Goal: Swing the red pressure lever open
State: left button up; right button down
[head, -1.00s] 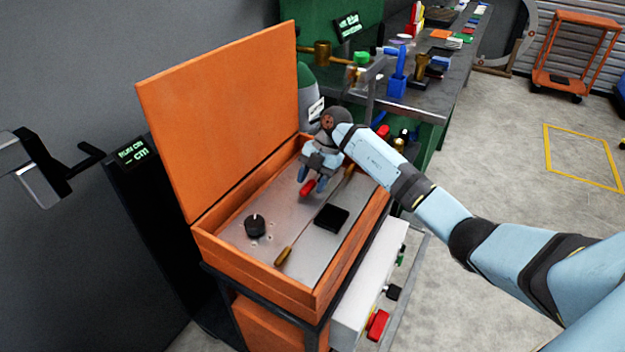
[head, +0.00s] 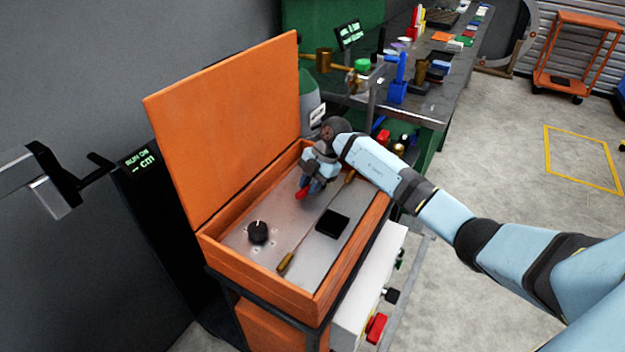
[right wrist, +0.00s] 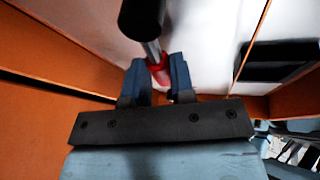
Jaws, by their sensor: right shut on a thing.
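The red pressure lever (head: 301,194) is inside the open orange box, over its grey metal panel (head: 285,212). Only a small red end shows below my fingers in the head view. My right gripper (head: 309,186) reaches down into the box from the right and is shut on the lever. In the right wrist view the red grip (right wrist: 159,71) sits between the two blue fingertips (right wrist: 157,82), with a metal shaft and a black cylinder beyond it. The rest of the lever is hidden by the gripper.
The orange lid (head: 225,125) stands upright behind the panel. A black knob (head: 258,232), a brass-ended rod (head: 287,262) and a black square (head: 332,222) lie on the panel. The orange walls surround the gripper. A cluttered workbench (head: 432,107) stands behind.

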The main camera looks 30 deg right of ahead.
jog(key=m+p, duration=0.1)
jog(key=w+m+t+p, duration=0.1)
jog(key=p, duration=0.1)
jog(key=shift+w+a+r+m, duration=0.1)
jog(key=shift+r+m, duration=0.3)
jog(key=w+m+t+h+p, duration=0.1)
jog(key=m+p, duration=0.1)
jog(key=p, duration=0.1)
jog(key=shift+w+m+p, duration=0.15)
jog(key=shift+m+p, duration=0.25)
jog(key=m+p, duration=0.1)
jog(key=p, duration=0.1)
jog(key=w+m+t+h+p, duration=0.1)
jog(key=m, duration=0.1)
jog(key=w+m+p, duration=0.1)
jog(key=m+p, duration=0.1)
jog(key=shift+w+d+f+t+h+p, duration=0.1)
jog(key=shift+d+f+t+h+p, duration=0.1)
jog(key=shift+d+t+h+p, duration=0.15)
jog(key=shift+w+d+m+p, duration=0.1)
jog(key=shift+w+m+p, duration=0.05)
jog(key=shift+m+p, duration=0.15)
pick_arm(q)
notch_tip(320, 180, up, 13)
jog(key=shift+s+a+f+m, duration=0.2)
jog(key=shift+a+m, duration=0.1)
jog(key=shift+a, duration=0.15)
pick_arm(e)
jog(key=shift+d+f, duration=0.1)
